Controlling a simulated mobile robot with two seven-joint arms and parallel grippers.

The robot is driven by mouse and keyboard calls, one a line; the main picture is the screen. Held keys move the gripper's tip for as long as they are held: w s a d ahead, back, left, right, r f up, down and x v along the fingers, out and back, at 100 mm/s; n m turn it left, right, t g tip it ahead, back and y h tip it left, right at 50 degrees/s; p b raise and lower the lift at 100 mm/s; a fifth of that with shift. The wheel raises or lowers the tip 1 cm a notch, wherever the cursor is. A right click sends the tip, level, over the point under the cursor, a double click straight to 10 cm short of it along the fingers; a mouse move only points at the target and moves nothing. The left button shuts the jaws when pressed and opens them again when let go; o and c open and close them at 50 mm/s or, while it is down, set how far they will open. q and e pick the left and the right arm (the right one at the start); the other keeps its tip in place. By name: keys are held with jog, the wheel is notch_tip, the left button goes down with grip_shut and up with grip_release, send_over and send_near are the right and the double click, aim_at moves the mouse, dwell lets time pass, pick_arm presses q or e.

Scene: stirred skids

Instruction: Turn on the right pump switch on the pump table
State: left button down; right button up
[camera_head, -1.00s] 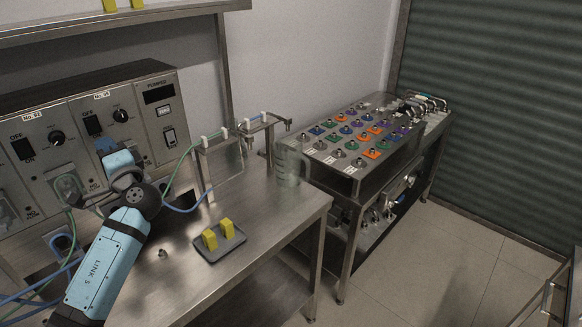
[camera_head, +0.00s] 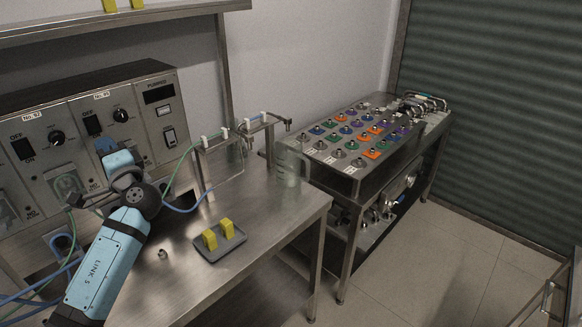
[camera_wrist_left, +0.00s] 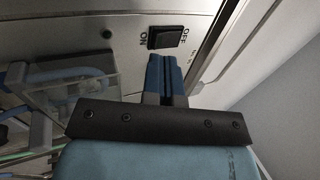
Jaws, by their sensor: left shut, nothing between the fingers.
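The right pump's black rocker switch (camera_head: 93,125) is on the front panel of the pump unit, with OFF printed above it. In the left wrist view the same switch (camera_wrist_left: 166,37) shows close up between the words OFF and ON. My left gripper (camera_head: 104,144) is just below the switch. In the left wrist view its blue fingers (camera_wrist_left: 162,62) are together and empty, their tips near the switch. I cannot tell whether they touch it, nor which way the rocker is set. The left pump's switch (camera_head: 22,149) is further left. My right gripper is not in view.
A knob (camera_head: 121,115) sits right of the switch, and a panel with a display (camera_head: 159,95) is beyond it. Green and blue tubes run near my wrist. A grey tray (camera_head: 220,245) with yellow blocks and a clear beaker (camera_head: 290,168) stand on the metal table (camera_head: 275,230).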

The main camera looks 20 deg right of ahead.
pick_arm(q)
jog(key=shift+w, duration=0.1)
jog(key=shift+b+x, duration=0.3)
jog(key=shift+x, duration=0.85)
jog(key=shift+r, duration=0.1)
jog(key=shift+b, duration=0.35)
jog(key=shift+b, duration=0.4)
dwell(0.5)
jog(key=shift+a, duration=0.1)
